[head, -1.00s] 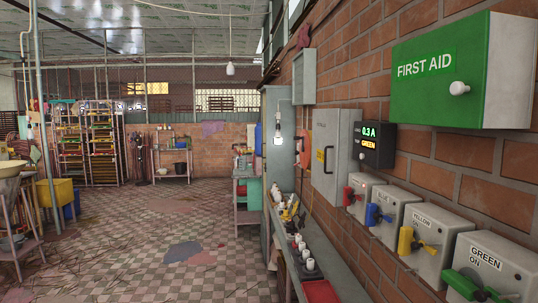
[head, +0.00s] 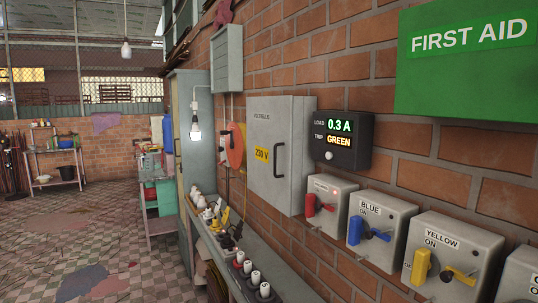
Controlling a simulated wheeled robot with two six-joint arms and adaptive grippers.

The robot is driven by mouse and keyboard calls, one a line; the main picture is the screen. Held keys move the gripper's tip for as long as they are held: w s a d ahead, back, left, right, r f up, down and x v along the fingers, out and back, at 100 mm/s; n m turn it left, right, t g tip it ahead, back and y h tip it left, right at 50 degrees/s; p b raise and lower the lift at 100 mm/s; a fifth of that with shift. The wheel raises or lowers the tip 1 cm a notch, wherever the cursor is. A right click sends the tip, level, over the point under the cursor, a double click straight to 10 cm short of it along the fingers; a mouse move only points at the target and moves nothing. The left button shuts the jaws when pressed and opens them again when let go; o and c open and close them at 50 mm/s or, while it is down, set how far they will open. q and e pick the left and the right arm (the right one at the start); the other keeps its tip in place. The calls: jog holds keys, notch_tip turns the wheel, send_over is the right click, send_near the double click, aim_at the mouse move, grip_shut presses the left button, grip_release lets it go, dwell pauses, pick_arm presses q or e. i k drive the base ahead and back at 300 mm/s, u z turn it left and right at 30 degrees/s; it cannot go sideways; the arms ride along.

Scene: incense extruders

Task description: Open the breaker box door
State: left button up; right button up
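The breaker box (head: 300,140) is a light grey metal cabinet on the brick wall, near the middle of the head view. Its door (head: 266,185) is shut and carries a dark vertical handle (head: 279,160) and a yellow "230 V" label (head: 262,154). Small lettering at the door's top is too small to read surely. Neither of my grippers shows in the head view.
A load display (head: 343,140) reads 0.3 A and GREEN. Below it are switch boxes with red (head: 318,204), blue (head: 368,230) and yellow (head: 433,268) levers. A narrow shelf (head: 226,262) with bulbs and sockets runs below the box. Open floor lies left.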

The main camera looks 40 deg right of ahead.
aim_at(270, 119)
jog(key=z, duration=0.5)
jog(key=i, duration=0.8)
jog(key=z, duration=0.8)
